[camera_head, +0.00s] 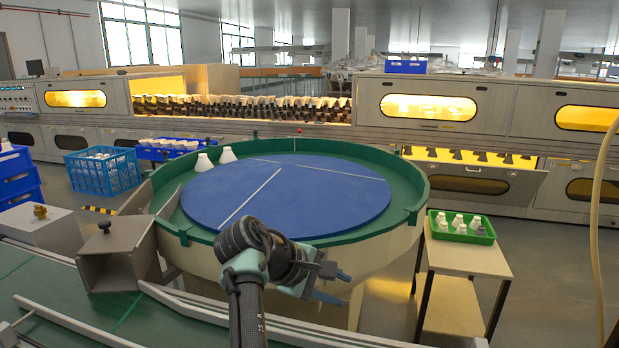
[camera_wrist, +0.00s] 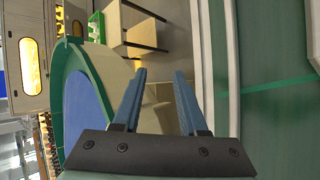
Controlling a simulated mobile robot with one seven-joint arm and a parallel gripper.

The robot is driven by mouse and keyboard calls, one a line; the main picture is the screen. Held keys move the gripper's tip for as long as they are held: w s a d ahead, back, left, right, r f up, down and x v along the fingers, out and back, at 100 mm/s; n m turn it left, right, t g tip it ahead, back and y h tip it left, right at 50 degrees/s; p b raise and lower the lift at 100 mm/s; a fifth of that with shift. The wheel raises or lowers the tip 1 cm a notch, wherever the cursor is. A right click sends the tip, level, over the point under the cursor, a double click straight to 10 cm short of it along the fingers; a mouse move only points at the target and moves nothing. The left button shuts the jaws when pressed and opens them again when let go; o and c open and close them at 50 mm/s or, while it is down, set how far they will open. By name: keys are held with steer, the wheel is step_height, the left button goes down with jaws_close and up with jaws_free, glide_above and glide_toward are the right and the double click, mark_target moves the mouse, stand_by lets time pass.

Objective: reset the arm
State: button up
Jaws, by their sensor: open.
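My arm reaches up from the bottom middle of the head view, in front of the round turntable. My gripper (camera_head: 335,285) points to the right, near the turntable's front right rim. In the wrist view my gripper (camera_wrist: 158,85) shows two blue fingers apart with nothing between them. The floor and the turntable's outer wall show beyond the fingers.
A green conveyor (camera_head: 70,290) runs along the front left.

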steer(key=a+r+m+t+y, duration=0.25)
steer(key=r+t, duration=0.35)
steer(key=r, duration=0.5)
steer(key=a+r+m+t+y, duration=0.2)
steer(key=r+m+t, duration=0.3)
steer(key=r, duration=0.5)
steer(key=s+r+m+t+y+p, duration=0.15)
steer(key=s+r+t, duration=0.45)
steer(key=s+r, duration=0.6)
steer(key=s+r+m+t+y, duration=0.2)
steer(key=s+r+t, duration=0.3)
steer(key=s+r, duration=0.75)
step_height(320, 180, up, 22)
steer(key=s+p, duration=0.1)
steer(key=p, duration=2.4)
steer(key=shift+s+a, duration=0.2)
steer(key=shift+s, duration=0.1)
steer(key=shift+s, duration=0.15)
